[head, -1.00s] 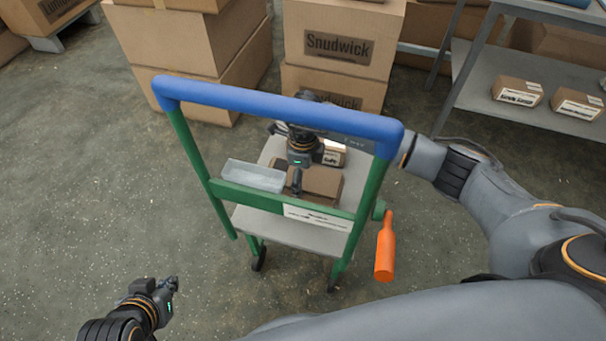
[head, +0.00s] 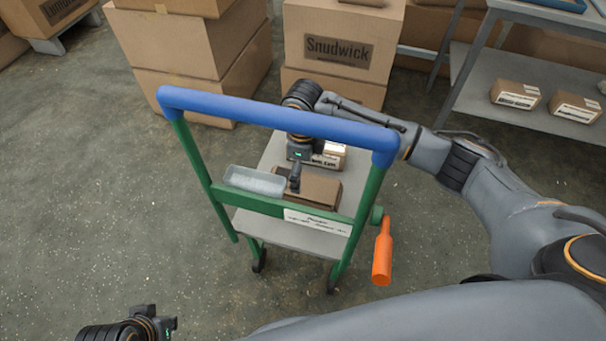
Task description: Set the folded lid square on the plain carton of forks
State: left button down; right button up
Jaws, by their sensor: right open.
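A plain brown carton (head: 318,190) sits on the grey deck of a small cart, behind the green crossbar. I cannot tell the folded lid apart from the carton's top in this view. My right gripper (head: 295,186) points down at the carton's left part, open, with its fingers partly hidden by its own body. Whether it touches the cardboard is unclear. My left gripper (head: 172,328) is low at the bottom left, away from the cart, and its fingers are too small and cut off to judge.
A translucent tray (head: 255,181) lies left of the carton. A labelled carton (head: 333,157) stands behind it. The cart's blue handle (head: 270,118) arches in front, and an orange crank handle (head: 382,255) hangs at right. Stacked Snudwick boxes (head: 343,45) and a shelf (head: 545,93) stand behind.

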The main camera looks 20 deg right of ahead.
aim_at(303, 184)
notch_tip(303, 184, up, 9)
jog(key=p, duration=0.1)
jog(key=shift+s+d+f, duration=0.1)
dwell(0.6)
